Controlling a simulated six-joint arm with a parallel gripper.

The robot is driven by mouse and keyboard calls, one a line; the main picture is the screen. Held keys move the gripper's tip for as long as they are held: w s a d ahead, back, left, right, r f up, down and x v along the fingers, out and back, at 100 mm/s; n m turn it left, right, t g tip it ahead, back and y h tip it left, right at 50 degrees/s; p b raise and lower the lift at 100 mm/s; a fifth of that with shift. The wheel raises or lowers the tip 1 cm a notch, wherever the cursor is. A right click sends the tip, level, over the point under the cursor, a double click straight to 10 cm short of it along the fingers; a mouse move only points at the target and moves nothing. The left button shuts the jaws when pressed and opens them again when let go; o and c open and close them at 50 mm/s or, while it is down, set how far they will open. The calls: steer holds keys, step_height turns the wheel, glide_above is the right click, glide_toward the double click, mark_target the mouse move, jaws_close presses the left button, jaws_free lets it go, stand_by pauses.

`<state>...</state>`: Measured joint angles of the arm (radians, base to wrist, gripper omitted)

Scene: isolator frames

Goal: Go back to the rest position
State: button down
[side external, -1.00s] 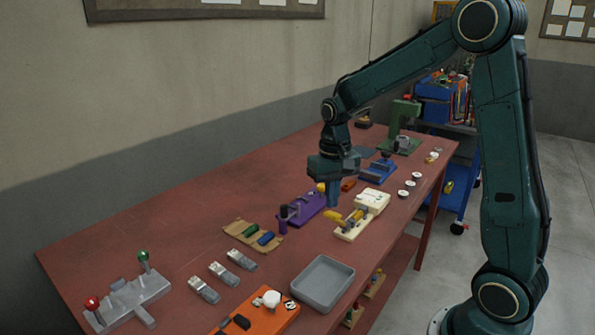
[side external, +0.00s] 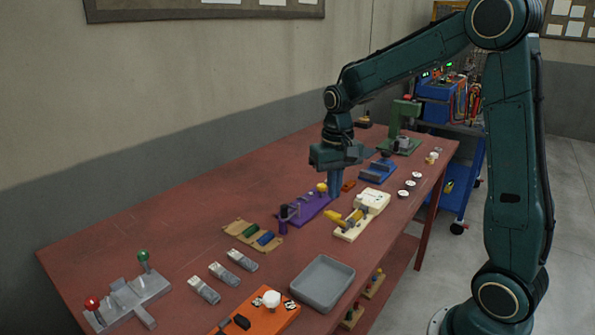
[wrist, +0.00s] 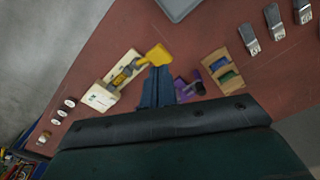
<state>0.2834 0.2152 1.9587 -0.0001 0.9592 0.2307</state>
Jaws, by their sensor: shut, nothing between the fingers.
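My gripper (side external: 336,185) is shut and empty, pointing down over the red-brown workbench (side external: 150,222). I cannot tell the exact gap between the fingertips and the bench.
A blue fixture (side external: 377,172) and green press (side external: 403,128) stand behind. The bench's back left is clear.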

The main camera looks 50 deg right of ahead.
steer(key=s+a+r+n+t, duration=0.2)
steer(key=s+a+r+n, duration=0.1)
steer(key=s, duration=0.6)
steer(key=s+a+r+n+t, duration=0.2)
steer(key=s+a+r, duration=0.3)
steer(key=s, duration=0.5)
steer(key=a+t, duration=0.1)
steer(key=a, duration=0.1)
steer(key=shift+a+r+n+t, duration=0.3)
steer(key=shift+a+n, duration=0.05)
steer(key=shift+n, duration=0.05)
